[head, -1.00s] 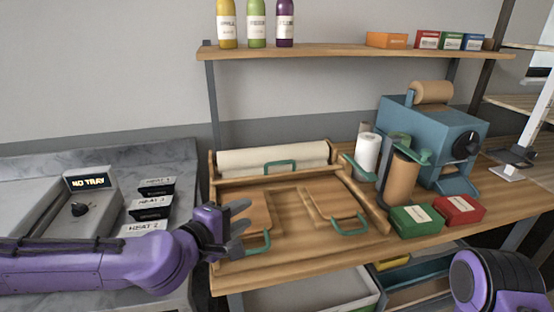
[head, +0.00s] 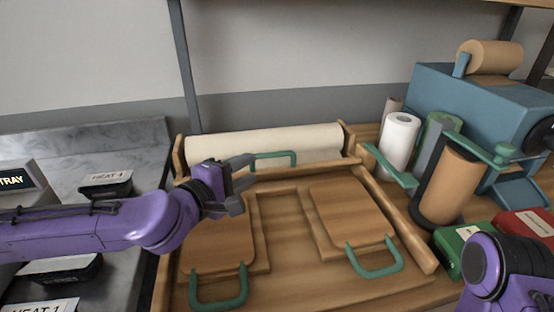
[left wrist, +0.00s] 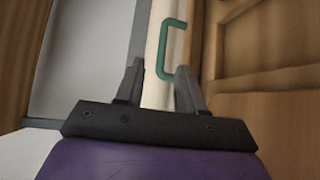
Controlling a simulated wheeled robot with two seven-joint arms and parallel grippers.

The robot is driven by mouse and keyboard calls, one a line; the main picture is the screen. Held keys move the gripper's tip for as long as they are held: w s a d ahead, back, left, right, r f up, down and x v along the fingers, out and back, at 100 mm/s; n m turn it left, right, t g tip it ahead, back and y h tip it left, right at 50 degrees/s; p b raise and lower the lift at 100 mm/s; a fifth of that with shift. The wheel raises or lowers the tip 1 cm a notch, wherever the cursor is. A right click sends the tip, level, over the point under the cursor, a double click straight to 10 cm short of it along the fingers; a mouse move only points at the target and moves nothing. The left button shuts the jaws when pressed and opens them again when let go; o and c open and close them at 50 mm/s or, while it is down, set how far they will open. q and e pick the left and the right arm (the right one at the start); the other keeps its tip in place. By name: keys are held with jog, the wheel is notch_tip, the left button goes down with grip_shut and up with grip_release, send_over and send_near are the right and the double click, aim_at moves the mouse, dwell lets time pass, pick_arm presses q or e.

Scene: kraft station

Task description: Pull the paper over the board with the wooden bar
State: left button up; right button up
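A cream paper roll (head: 225,145) lies across the back of a wooden board (head: 286,250). The wooden bar (head: 330,167) runs along the front of the roll and carries a green handle (head: 275,155). My left gripper (head: 246,182) is open and empty above the back left of the board, just left of and in front of the handle. In the left wrist view the green handle (left wrist: 164,50) lies ahead of the parted fingers (left wrist: 158,82), apart from them. Part of the bar is hidden behind my gripper. My right gripper is out of view.
Two wooden panels with green handles (head: 219,303) (head: 376,272) sit on the board. A white roll (head: 400,140), a brown roll (head: 446,185), a blue machine (head: 470,110) and green and red boxes (head: 455,248) stand at right. A marble counter (head: 80,150) is at left.

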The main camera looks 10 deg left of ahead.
aim_at(271, 156)
pick_arm(q)
jog(key=x, duration=1.1)
jog(key=shift+a+f, duration=0.2)
jog(key=shift+f, duration=0.1)
grip_shut()
